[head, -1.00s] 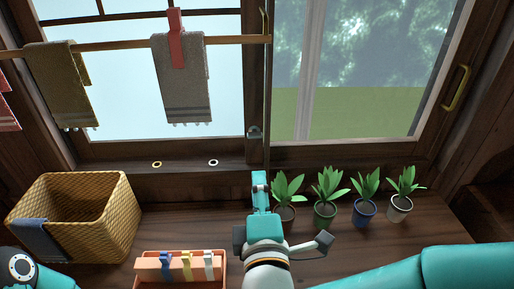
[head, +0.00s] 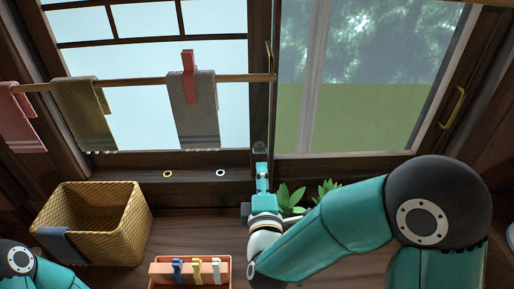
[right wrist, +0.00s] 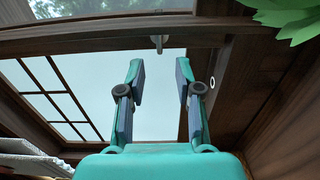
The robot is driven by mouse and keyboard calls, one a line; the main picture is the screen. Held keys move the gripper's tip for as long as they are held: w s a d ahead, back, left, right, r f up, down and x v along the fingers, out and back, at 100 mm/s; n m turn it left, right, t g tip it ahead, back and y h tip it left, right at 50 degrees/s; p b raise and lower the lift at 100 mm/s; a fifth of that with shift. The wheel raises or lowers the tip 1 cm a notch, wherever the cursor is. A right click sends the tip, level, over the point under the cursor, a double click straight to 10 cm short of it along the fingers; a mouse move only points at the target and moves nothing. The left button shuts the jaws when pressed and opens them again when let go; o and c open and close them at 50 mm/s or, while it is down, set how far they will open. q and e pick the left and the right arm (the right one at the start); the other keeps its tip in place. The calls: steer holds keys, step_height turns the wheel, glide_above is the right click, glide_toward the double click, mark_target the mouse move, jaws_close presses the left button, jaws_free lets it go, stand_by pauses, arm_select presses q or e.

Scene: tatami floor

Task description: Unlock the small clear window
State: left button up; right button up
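The clear window (head: 400,120), with trees and green behind it, is on the right in the head view. A small grey latch (head: 259,148) sits low on the middle post where the two windows meet. In the right wrist view the latch (right wrist: 157,42) shows ahead, between and beyond my fingertips. My right gripper (head: 262,168) is just below and in front of the latch, apparently not touching it. In the right wrist view its two fingers (right wrist: 160,75) are spread and empty. Only part of my left arm shows at lower left; its gripper is out of view.
A rod with towels (head: 85,115) hangs across the left window. A wicker basket (head: 120,225) and an orange box of clothespins (head: 155,283) stand on the counter. Potted plants (head: 290,198) are partly hidden behind my right arm. Two rings (head: 220,173) lie near the sill.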

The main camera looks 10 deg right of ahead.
mark_target(260, 151)
steer(key=p+x, duration=0.1)
steer(key=x, duration=0.6)
steer(key=shift+w, duration=0.4)
steer(key=shift+c, duration=0.3)
jaws_close()
steer(key=shift+f, duration=0.1)
